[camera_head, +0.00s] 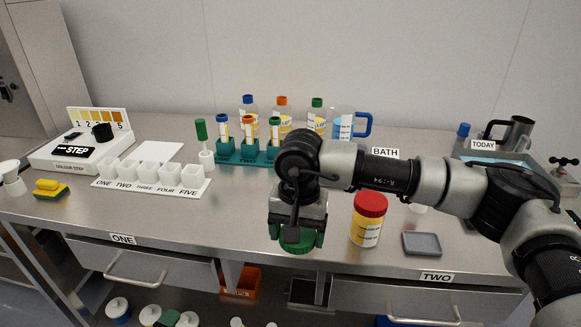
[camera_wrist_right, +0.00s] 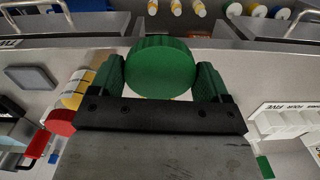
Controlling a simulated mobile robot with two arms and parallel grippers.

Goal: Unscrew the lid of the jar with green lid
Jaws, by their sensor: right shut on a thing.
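My right gripper (camera_head: 297,236) points down at the front edge of the steel counter. It is shut on the round green lid (camera_head: 298,249), which shows below its fingers. In the right wrist view the green lid (camera_wrist_right: 158,68) sits between the two green fingers of the gripper (camera_wrist_right: 162,78), one on each side. I cannot make out the body of the green-lidded jar in either view. Whether the lid is still on a jar cannot be told. My left gripper is not in view.
A red-lidded jar (camera_head: 368,220) with yellow contents stands just right of the gripper, beside a grey tray (camera_head: 421,244). A teal rack (camera_head: 246,154) with tubes and several bottles stand behind. White cups (camera_head: 145,174) are at left. The counter between cups and gripper is clear.

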